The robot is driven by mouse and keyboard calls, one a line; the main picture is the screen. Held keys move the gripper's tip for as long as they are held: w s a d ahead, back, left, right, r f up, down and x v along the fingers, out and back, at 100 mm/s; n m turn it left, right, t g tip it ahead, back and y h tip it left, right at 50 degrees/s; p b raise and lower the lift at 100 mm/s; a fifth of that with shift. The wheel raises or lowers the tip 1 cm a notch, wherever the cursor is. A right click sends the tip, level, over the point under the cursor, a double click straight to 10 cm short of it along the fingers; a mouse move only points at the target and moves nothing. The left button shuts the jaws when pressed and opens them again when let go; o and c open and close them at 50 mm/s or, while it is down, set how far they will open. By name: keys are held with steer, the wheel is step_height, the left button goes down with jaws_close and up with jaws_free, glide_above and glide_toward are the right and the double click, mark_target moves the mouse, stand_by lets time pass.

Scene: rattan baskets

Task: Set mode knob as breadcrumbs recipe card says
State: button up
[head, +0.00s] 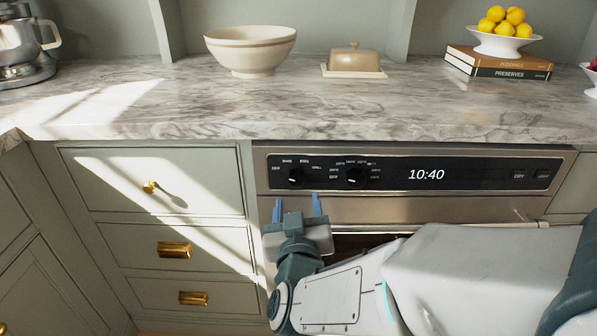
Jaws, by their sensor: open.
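The oven control panel (460,175) is black, under the counter edge, with a clock reading 10:40. A dark round knob (295,178) at its left end has small words around it, some looking like BAKE and BROIL; this appears to be the mode knob. Its pointer is too small to read surely. A second dark knob (353,179) sits to its right, ringed by small labels that look like temperatures. My gripper (297,204) is open and empty, its two blue fingers pointing up just below the left knob, seemingly apart from it. No recipe card shows in this view.
The marble counter (330,115) carries a cream bowl (250,50), a covered butter dish (354,62), and books (498,66) under a bowl of yellow fruit. A mixer (25,50) stands far left. Drawers with brass handles (174,250) are left of the oven. My arm hides much of the oven door.

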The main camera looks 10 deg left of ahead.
mark_target(297, 181)
steer(key=shift+r+p+x, duration=0.2)
steer(key=shift+p+x, duration=0.7)
steer(key=shift+p, duration=1.85)
steer(key=x, duration=0.4)
steer(key=shift+f+b, duration=0.3)
steer(key=shift+b, duration=0.05)
steer(key=shift+w+a, duration=0.25)
steer(key=shift+w, duration=0.45)
steer(key=shift+c, duration=0.3)
steer(key=c, duration=0.9)
